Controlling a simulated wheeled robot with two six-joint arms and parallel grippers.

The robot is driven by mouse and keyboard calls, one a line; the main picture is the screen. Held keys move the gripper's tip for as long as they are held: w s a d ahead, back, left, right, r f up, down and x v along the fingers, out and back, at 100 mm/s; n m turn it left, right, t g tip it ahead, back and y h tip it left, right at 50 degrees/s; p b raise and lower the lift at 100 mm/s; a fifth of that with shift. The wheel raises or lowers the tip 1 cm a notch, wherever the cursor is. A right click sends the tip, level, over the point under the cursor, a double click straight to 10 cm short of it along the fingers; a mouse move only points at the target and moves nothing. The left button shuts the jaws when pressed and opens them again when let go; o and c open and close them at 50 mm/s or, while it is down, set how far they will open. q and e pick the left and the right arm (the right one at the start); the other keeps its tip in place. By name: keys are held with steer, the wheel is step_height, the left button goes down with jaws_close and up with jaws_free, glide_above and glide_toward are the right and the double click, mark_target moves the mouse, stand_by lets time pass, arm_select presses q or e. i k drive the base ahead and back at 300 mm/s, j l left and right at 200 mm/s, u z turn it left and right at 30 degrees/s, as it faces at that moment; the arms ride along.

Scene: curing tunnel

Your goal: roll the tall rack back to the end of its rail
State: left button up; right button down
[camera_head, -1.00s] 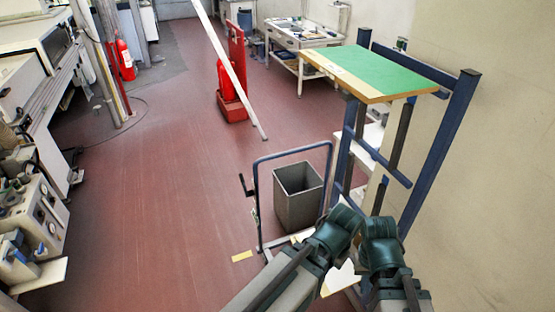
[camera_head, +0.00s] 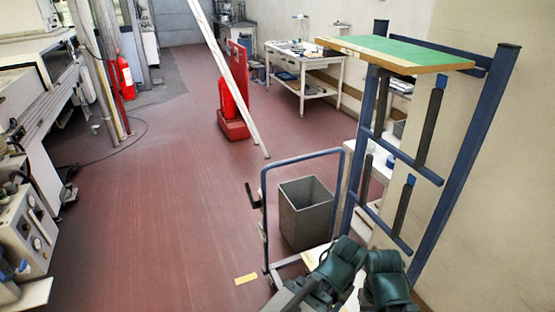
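The tall rack (camera_head: 463,166) is a blue post frame at the right, close to the pale wall. A green-topped board with a wooden edge (camera_head: 400,54) sits across its upper part. Dark bars with blue ends stand in the frame. My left gripper (camera_head: 341,262) and my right gripper (camera_head: 386,278) are at the bottom, side by side, in front of the rack's lower part. They show as dark green shapes. Their fingers are hidden, so I cannot tell whether they are open or touch the rack. The rack's foot and its rail are hidden or out of view.
A low trolley with a blue hoop handle (camera_head: 264,212) and a grey bin (camera_head: 307,214) stand just left of the rack. A red extinguisher stand (camera_head: 234,100) and a leaning pale pole (camera_head: 228,78) are farther back. A white worktable (camera_head: 300,68) stands behind. The red floor at left-centre is clear.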

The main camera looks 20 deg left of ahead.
mark_target(500, 68)
steer(key=i+j+z, duration=0.2)
steer(key=j, duration=0.5)
steer(key=j+z, duration=0.2)
steer(key=j, duration=0.5)
steer(key=i+j+z, duration=0.2)
steer(key=j, duration=0.55)
steer(key=i+j, duration=0.15)
steer(key=j, duration=0.15)
steer(key=i+j+z, duration=0.15)
steer(key=i+j, duration=0.1)
steer(key=j, duration=0.3)
